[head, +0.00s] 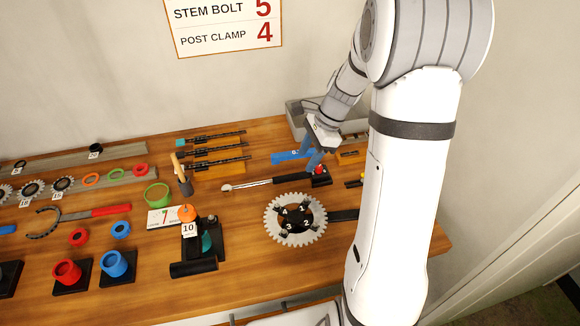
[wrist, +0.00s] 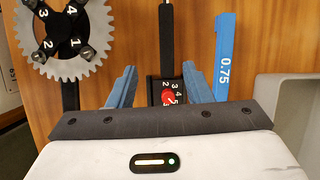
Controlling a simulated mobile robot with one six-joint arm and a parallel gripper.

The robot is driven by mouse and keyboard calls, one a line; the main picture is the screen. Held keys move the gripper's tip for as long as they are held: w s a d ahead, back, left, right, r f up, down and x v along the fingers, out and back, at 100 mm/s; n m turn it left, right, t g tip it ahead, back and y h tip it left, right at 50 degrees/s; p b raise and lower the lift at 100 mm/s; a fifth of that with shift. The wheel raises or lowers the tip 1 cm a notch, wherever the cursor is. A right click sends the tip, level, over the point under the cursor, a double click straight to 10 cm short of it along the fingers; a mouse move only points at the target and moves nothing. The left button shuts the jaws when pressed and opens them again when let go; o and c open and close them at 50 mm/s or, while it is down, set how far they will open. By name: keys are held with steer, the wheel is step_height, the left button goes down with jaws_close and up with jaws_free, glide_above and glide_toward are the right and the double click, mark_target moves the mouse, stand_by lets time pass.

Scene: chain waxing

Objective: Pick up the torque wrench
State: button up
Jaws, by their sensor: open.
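The torque wrench (head: 258,183) lies on the wooden bench, with a silver round head at its left end, a dark shaft and a black block with a red knob at its right end. In the wrist view its black handle (wrist: 167,40) runs up the picture, and the numbered block with the red knob (wrist: 168,97) sits below. My gripper (head: 312,160) is over the wrench's right end. In the wrist view my gripper (wrist: 159,68) is open, with one blue finger on each side of the wrench. I cannot tell if the fingers touch it.
A blue strip marked 0.75 (wrist: 224,55) lies close beside the right finger. A toothed chainring (head: 295,219) with numbered bolts lies in front of the wrench. A grey box (head: 301,115) stands behind my gripper.

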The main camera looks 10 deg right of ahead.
mark_target(294, 175)
steer(key=shift+w+d+f+m, duration=0.1)
steer(key=shift+w+f+m, duration=0.1)
steer(key=shift+w+m, duration=0.1)
steer(key=shift+f, duration=0.25)
steer(key=x, duration=0.2)
steer(key=p+x, duration=0.1)
steer(key=x, duration=0.4)
steer(key=shift+w+a+p, duration=0.2)
steer(key=shift+a+p, duration=0.15)
jaws_close()
